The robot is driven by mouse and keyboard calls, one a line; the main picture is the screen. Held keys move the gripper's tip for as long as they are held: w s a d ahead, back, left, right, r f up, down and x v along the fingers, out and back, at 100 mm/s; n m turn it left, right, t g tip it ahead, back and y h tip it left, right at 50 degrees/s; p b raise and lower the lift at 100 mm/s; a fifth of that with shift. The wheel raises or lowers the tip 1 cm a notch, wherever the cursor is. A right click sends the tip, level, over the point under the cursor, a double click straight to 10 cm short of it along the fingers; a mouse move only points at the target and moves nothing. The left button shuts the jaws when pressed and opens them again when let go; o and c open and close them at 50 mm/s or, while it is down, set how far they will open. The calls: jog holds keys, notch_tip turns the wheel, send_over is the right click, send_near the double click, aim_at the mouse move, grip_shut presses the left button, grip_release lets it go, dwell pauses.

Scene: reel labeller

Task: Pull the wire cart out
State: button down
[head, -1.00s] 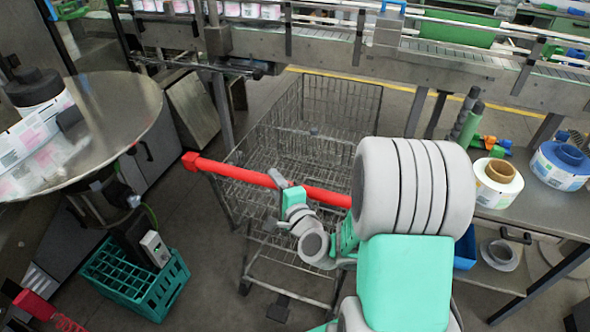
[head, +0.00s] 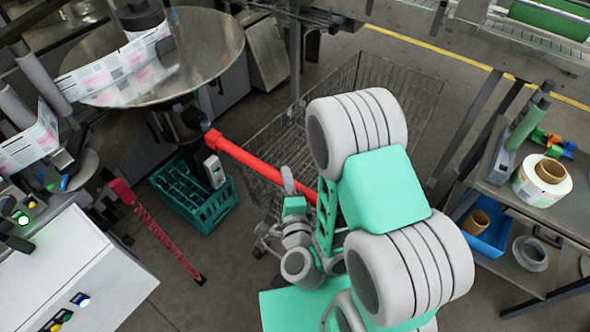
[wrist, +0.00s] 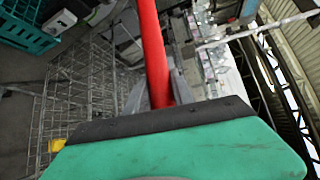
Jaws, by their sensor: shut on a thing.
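My gripper (head: 288,182) is shut on the handle bar. In the wrist view the red bar (wrist: 153,50) runs into my gripper's jaws (wrist: 160,92), and the cart's wire mesh (wrist: 85,90) shows on the left.
A teal crate (head: 215,205) and the round metal table (head: 205,50) stand left of the cart. A red striped post (head: 165,235) and a white cabinet (head: 70,270) are nearer left. A steel bench (head: 530,215) with label reels stands right.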

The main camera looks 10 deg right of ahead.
jog(key=shift+s+a, duration=0.2)
jog(key=c, duration=1.1)
grip_release()
jog(key=shift+w, duration=0.1)
